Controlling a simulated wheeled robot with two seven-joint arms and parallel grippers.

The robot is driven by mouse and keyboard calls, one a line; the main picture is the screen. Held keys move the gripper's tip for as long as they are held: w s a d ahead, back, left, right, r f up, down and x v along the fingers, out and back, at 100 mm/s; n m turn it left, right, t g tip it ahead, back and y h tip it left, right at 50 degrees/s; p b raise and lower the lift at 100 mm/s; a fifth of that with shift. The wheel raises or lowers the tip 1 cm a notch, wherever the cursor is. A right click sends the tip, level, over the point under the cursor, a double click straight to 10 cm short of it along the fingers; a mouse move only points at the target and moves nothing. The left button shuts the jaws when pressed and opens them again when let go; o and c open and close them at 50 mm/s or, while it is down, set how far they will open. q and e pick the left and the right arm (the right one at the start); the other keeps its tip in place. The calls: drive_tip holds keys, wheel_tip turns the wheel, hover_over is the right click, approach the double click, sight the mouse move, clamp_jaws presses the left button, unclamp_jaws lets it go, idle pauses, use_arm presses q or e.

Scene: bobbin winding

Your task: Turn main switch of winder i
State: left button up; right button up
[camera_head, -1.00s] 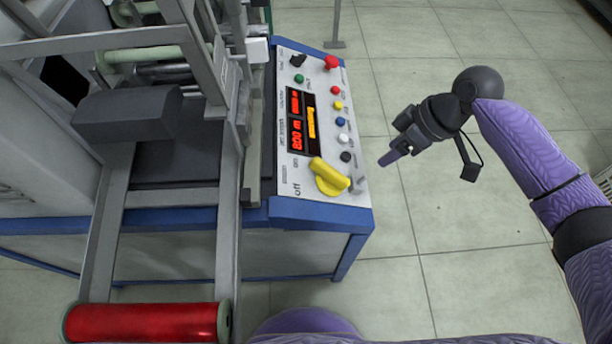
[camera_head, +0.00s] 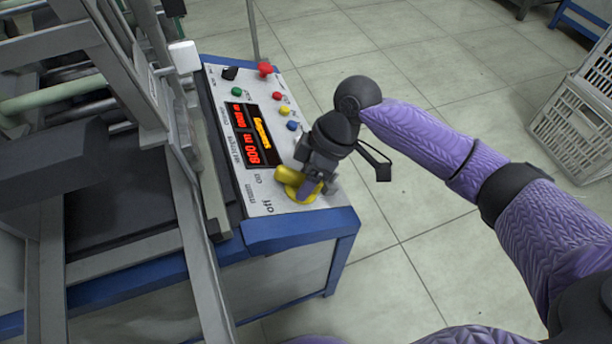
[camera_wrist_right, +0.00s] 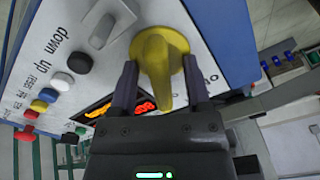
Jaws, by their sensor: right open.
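The yellow main switch (camera_head: 286,175) is a rotary knob at the near end of the winder's white control panel (camera_head: 262,205), beside the "on" and "off" labels. My right gripper (camera_head: 306,188) is at the switch and hides part of it in the head view. In the right wrist view, the yellow switch (camera_wrist_right: 161,65) stands between the two open fingers of my right gripper (camera_wrist_right: 160,85), one on each side of its handle. I cannot tell whether the fingers touch it. My left gripper is not in view.
The panel also bears a red display (camera_head: 250,148), several small buttons and a red mushroom button (camera_head: 265,69). Grey frame bars (camera_head: 200,240) stand left of the panel. A grey crate (camera_head: 575,125) is at the right. Floor between is clear.

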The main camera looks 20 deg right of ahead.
clamp_jaws()
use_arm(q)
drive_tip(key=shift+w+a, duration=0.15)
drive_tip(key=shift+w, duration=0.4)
